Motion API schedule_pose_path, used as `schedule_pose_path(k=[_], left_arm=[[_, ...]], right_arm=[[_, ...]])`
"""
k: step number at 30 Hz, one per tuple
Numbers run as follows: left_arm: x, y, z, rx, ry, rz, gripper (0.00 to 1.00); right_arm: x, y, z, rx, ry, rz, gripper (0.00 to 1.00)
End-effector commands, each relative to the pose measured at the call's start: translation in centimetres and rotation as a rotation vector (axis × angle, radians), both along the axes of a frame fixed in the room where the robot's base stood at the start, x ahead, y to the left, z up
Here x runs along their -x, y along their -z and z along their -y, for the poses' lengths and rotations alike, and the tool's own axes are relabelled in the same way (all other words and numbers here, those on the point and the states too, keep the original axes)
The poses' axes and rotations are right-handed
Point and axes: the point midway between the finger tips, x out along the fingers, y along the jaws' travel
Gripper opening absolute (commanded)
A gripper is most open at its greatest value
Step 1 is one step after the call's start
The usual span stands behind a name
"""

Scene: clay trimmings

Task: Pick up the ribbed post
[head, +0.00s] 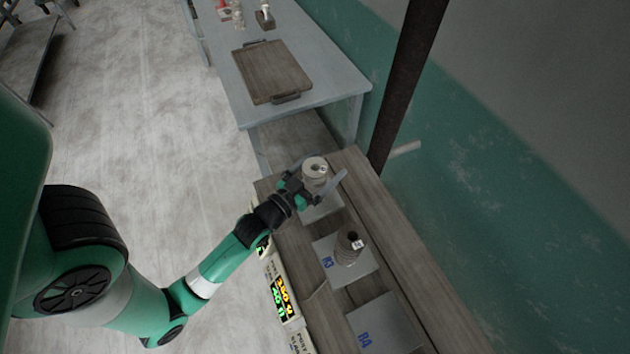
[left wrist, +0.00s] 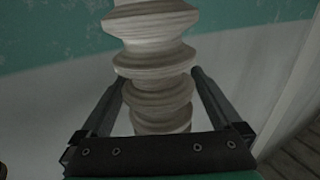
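A pale ribbed post (head: 314,168) stands upright at the far end of the wooden bench, with a dark hole in its top. My left gripper (head: 321,176) is around it, one finger on each side. In the left wrist view the ribbed post (left wrist: 158,62) fills the middle, and the fingers of the left gripper (left wrist: 158,80) appear to meet its sides. Its foot is hidden, so I cannot tell whether it touches the plate below. My right gripper is out of view.
A plate marked R4 (head: 388,328) is bare. A lit display (head: 281,296) runs along the bench's left edge. A blue-grey table (head: 335,85) with a wooden tray (head: 270,70) stands beyond. A dark upright beam (head: 403,85) and the green wall bound the right.

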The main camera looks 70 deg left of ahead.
Motion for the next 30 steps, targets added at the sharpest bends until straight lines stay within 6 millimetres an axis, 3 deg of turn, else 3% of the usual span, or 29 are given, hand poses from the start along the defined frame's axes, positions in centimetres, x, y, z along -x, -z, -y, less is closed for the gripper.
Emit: schedule_pose_path(k=[2,16,30], left_arm=[[0.01,-0.01,0.0,0.0,0.0,0.0,0.84],[0.03,-0.01,0.01,0.001,0.0,0.0,0.0],[0.0,-0.57,0.01,-0.002,0.0,0.005,0.0]], right_arm=[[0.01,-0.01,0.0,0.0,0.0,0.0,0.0],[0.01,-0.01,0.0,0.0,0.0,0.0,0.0],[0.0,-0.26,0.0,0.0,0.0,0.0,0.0]])
